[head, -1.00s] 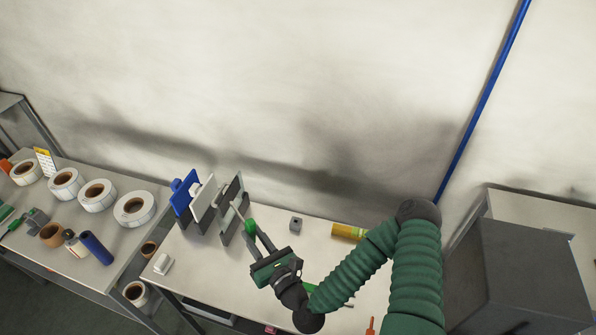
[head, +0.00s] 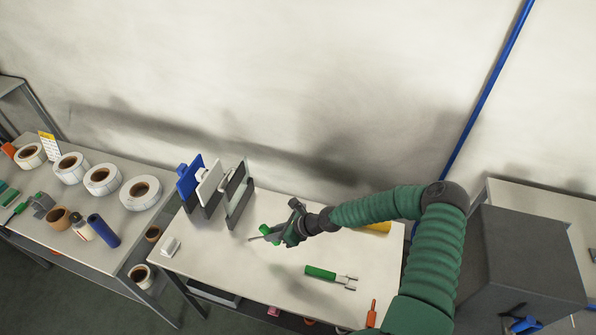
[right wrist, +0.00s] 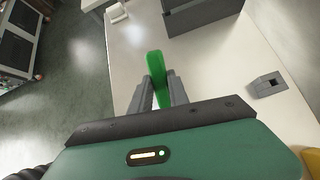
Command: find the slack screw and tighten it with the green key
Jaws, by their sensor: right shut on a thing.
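My right gripper (head: 270,236) is shut on the green key (head: 264,231), above the table in front of the panels. In the right wrist view the green handle (right wrist: 155,66) stands between the two grey fingers (right wrist: 158,92); its far end is hard to make out. Three upright panels stand at the table's back left: a blue one (head: 187,180), a white one (head: 209,184) and a grey-framed one (head: 237,188). The key appears apart from them. Screws are too small to tell, so I cannot see which is slack. My left gripper is not in view.
A second green-handled tool (head: 320,272) with a forked metal end lies on the table (head: 225,262). A yellow cylinder (head: 377,228) lies behind my arm. A small grey block (right wrist: 266,85) and a white block (head: 171,246) stand nearby.

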